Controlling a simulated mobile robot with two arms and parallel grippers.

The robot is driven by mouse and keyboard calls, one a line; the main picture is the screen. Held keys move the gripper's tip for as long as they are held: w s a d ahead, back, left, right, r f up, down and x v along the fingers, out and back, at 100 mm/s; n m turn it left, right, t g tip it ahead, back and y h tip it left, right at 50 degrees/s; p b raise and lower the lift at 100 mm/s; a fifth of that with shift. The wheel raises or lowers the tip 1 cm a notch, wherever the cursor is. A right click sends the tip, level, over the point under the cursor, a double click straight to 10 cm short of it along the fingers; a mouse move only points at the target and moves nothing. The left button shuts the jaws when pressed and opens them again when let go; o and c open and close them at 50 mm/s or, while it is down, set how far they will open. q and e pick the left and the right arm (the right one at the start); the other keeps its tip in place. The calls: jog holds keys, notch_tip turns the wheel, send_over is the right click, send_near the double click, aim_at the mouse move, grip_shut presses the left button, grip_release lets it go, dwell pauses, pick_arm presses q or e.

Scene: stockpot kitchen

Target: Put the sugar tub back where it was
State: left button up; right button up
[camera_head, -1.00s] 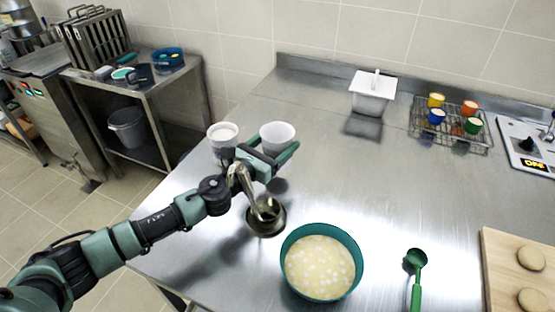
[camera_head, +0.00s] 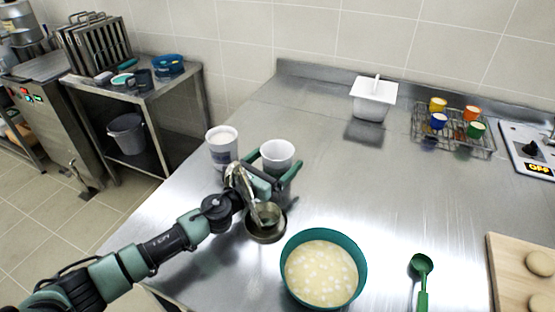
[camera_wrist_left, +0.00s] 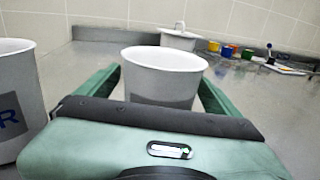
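Two white tubs stand out near the left of the steel counter. My left gripper (camera_head: 275,172) has its green fingers on both sides of the right tub (camera_head: 277,154), which I take to be the sugar tub. It also shows between the fingers in the left wrist view (camera_wrist_left: 163,78). Its label is hidden, and I cannot tell whether its base touches the counter. The other tub (camera_head: 222,145) stands just left of the gripper. My right gripper is out of view.
A round metal dish (camera_head: 266,232) is partly behind my left wrist. A teal bowl of pale batter (camera_head: 361,268) and a green scoop (camera_head: 422,265) are in front. A white lidded container (camera_head: 373,100) and a rack of coloured cups (camera_head: 455,140) stand behind. The counter's middle is clear.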

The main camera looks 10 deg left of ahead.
pick_arm(q)
jog(key=shift+r, duration=0.3)
jog(key=v, duration=0.3)
jog(key=b+v, duration=0.1)
jog(key=v, duration=0.6)
jog(key=shift+s+a+f, duration=0.15)
jog(key=shift+s+f, duration=0.15)
jog(key=shift+s, duration=0.05)
jog(key=shift+s+a+r+b, duration=0.1)
jog(key=shift+s+b, duration=0.1)
jog(key=shift+s, duration=0.1)
jog(key=shift+s+a+r+b, duration=0.1)
jog(key=shift+s+a+b, duration=0.05)
jog(key=shift+s, duration=0.2)
